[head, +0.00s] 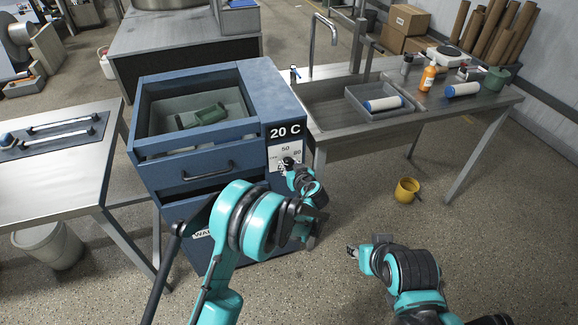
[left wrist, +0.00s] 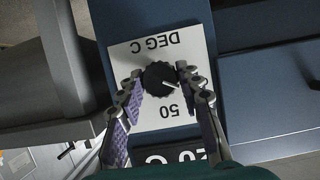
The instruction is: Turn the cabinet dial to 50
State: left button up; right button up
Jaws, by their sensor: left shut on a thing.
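The blue cabinet (head: 275,95) stands left of the sink and shows "20 C" on its front. Its dial (left wrist: 159,79) is a black ribbed knob on a white plate (left wrist: 178,116) marked "50" and "DEG C", upside down in the left wrist view. A white mark on the knob points right and slightly down there, not at the 50. My left gripper (left wrist: 160,84) is shut on the dial, one purple-padded finger on each side. In the head view the gripper (head: 290,164) largely hides the dial. My right gripper (head: 352,251) is low over the floor, away from the cabinet; its jaws are unclear.
A steel sink table (head: 440,112) with a tray, bottle and rollers stands right. A steel table (head: 50,180) stands left. A yellow mug (head: 407,190) is on the floor.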

pick_arm(q)
jog(key=m+y, duration=0.2)
jog(key=m, duration=0.1)
jog(key=shift+d+m+g+y+b, duration=0.15)
jog(key=shift+m+g+y+b, duration=0.15)
jog(key=shift+b, duration=0.1)
jog(key=m+y, duration=0.2)
jog(key=m, duration=0.2)
jog(key=shift+f+y, duration=0.1)
jog(key=shift+y, duration=0.2)
dwell(0.4)
jog(key=o, duration=1.2)
jog(key=shift+c, duration=0.2)
notch_tip(320, 180, up, 10)
jog(key=shift+f, duration=0.25)
jog(key=shift+r, duration=0.25)
